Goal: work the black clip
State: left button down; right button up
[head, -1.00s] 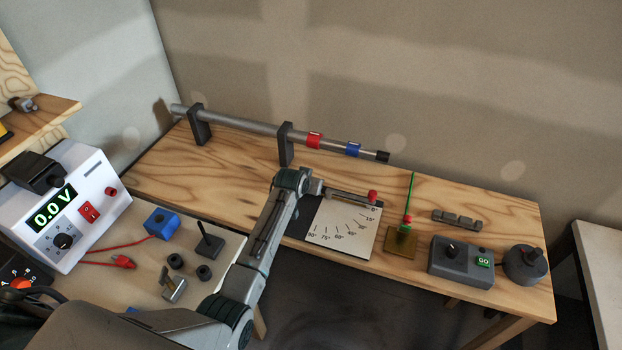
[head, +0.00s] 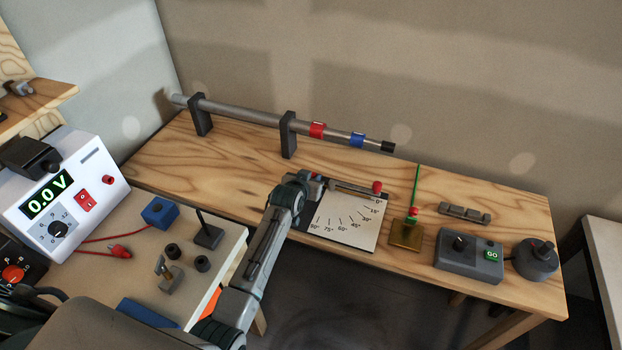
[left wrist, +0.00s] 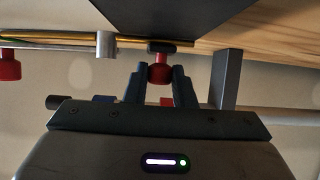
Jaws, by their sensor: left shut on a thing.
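A small dark piece (left wrist: 172,47), which looks like the black clip, sits on a thin bar under a black board. A red knob (left wrist: 160,70) adjoins it. My left gripper (left wrist: 159,78) has its two fingers closed around the red knob. In the head view my left gripper (head: 318,184) is at the left end of the grey bar (head: 352,187), over the top edge of the angle card (head: 350,222). My own gripper hides the clip there. My right gripper is not in view.
Behind the gripper, a grey pipe (head: 245,114) rests on dark stands (head: 288,135). Right of the card are a brass base (head: 405,235) with a green rod, a grey GO box (head: 468,256) and a round dial (head: 535,261). A white meter (head: 60,190) stands at left.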

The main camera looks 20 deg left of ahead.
pick_arm(q)
jog(key=c, duration=1.2)
grip_release()
jog(key=shift+c, duration=0.2)
jog(key=shift+s+r, duration=0.2)
jog(key=shift+s, duration=0.35)
jog(key=b+v, duration=0.2)
jog(key=v, duration=0.7)
jog(key=shift+s+r+b, duration=0.25)
jog(key=shift+s+b, duration=0.05)
